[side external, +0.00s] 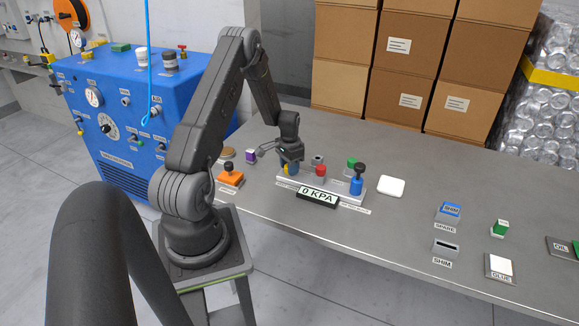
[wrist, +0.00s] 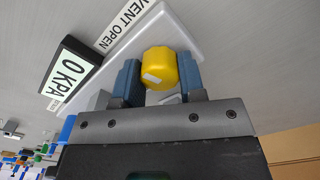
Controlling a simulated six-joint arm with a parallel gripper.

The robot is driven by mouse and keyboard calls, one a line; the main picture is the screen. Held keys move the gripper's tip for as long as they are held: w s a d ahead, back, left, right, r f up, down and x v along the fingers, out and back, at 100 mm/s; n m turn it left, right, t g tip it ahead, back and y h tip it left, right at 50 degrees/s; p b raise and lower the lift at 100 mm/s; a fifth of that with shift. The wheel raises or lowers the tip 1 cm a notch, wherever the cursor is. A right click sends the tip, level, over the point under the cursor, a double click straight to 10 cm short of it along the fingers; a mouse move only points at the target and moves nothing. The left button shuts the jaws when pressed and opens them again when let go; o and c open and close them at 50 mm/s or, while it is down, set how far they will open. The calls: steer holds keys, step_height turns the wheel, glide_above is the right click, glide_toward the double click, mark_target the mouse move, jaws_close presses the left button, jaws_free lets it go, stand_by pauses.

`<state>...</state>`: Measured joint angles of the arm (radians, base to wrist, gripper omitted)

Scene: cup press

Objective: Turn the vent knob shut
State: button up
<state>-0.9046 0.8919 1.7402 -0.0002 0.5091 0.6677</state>
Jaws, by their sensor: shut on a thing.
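The vent knob (wrist: 161,70) is a yellow faceted knob with a pale mark on its face. It stands at the end of a white base plate (wrist: 196,28), beside a label reading VENT OPEN (wrist: 122,22). My gripper (wrist: 158,82) has its two blue-grey fingers closed on either side of the knob. In the side view my gripper (side external: 290,160) is at the left end of the press plate, with a little of the yellow knob (side external: 290,169) showing below it.
A red part (side external: 320,171) and a blue post with a black knob (side external: 357,181) stand on the same plate, to the right. An orange block with a black knob (side external: 230,175) is left of it. A white pad (side external: 391,187) lies right. Brown boxes (side external: 400,75) stand behind.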

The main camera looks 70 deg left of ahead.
steer(key=n, duration=1.1)
steer(key=shift+n, duration=2.1)
steer(key=o, duration=0.9)
steer(key=shift+o, duration=0.2)
steer(key=shift+r, duration=0.1)
step_height(320, 180, up, 14)
